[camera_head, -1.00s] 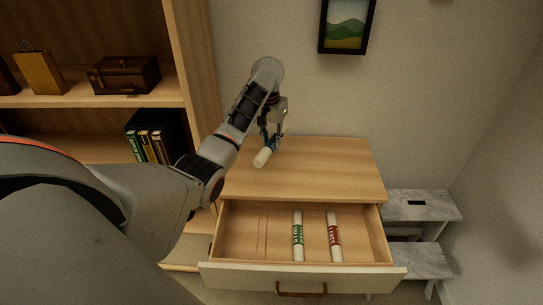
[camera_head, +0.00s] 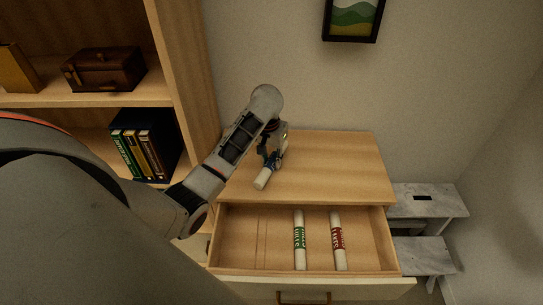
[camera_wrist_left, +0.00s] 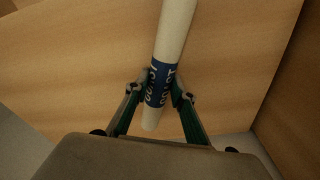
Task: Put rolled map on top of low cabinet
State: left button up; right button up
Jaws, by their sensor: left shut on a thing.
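The rolled map is a white tube with a blue label band. My left gripper (camera_head: 272,158) is shut on this rolled map (camera_head: 263,179) over the left part of the low cabinet's top (camera_head: 335,165). In the left wrist view the gripper's fingers (camera_wrist_left: 160,92) clasp the blue band of the rolled map (camera_wrist_left: 173,32), with the wooden top behind it. I cannot tell for certain whether the map touches the top. My right gripper is not in view.
The cabinet's drawer (camera_head: 245,240) is open, with a green-banded roll (camera_head: 299,240) and a red-banded roll (camera_head: 338,240) inside. A bookshelf (camera_head: 175,95) stands at left, and a grey step stool (camera_head: 430,205) at right. The cabinet top's right part is clear.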

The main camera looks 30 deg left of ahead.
pick_arm(q)
jog(key=shift+s+d+r, duration=0.1)
jog(key=shift+s+d, duration=0.05)
jog(key=shift+d, duration=0.05)
jog(key=shift+f, duration=0.2)
jog(key=o, duration=1.1)
